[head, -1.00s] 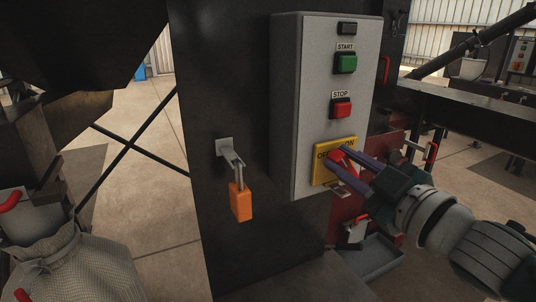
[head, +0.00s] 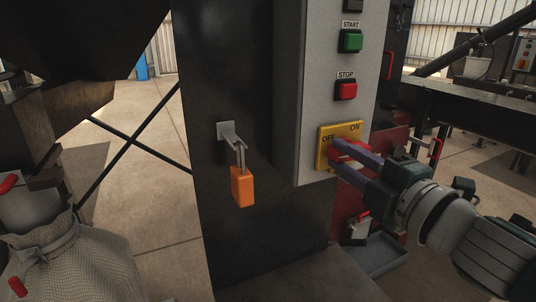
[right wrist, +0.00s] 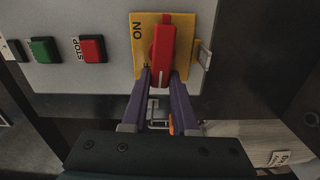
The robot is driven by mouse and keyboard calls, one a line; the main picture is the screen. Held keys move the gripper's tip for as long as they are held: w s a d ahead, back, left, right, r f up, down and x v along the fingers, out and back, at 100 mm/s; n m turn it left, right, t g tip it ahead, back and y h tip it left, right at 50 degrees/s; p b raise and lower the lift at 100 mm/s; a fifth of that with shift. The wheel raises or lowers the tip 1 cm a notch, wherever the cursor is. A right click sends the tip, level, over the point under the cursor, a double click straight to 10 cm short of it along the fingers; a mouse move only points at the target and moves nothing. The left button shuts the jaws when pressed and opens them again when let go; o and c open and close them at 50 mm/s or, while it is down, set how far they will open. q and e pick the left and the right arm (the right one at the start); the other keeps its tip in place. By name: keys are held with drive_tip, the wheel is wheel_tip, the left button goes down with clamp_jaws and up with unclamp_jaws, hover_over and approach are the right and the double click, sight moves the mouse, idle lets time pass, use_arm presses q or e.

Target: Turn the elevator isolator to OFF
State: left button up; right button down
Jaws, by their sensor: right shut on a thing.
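The elevator isolator has a yellow plate (head: 325,158) marked OFF on the left and ON on the right, low on the grey control box. Its red handle (head: 348,150) lies roughly level across the plate, between the fingers of my right gripper (head: 340,157). In the right wrist view the right gripper (right wrist: 162,78) is shut on the near part of the red handle (right wrist: 163,50). The ON mark on the yellow plate (right wrist: 139,45) shows there, beside the handle's far part; OFF is hidden. My left gripper is not in view.
Above the isolator are the red STOP button (head: 346,90) and green START button (head: 350,41). An orange padlock (head: 243,187) hangs from a grey bracket on the dark column at left. A grey tray (head: 375,256) lies below the box. A sack (head: 75,265) stands at lower left.

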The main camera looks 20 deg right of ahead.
drive_tip(key=shift+f+n, duration=0.1)
drive_tip(key=shift+n, duration=0.5)
drive_tip(key=c, duration=0.7)
unclamp_jaws()
drive_tip(key=shift+s, duration=0.15)
drive_tip(key=s, duration=0.9)
drive_tip(key=shift+s+d+b, duration=0.3)
drive_tip(key=shift+s+d, duration=0.05)
drive_tip(key=shift+d, duration=0.05)
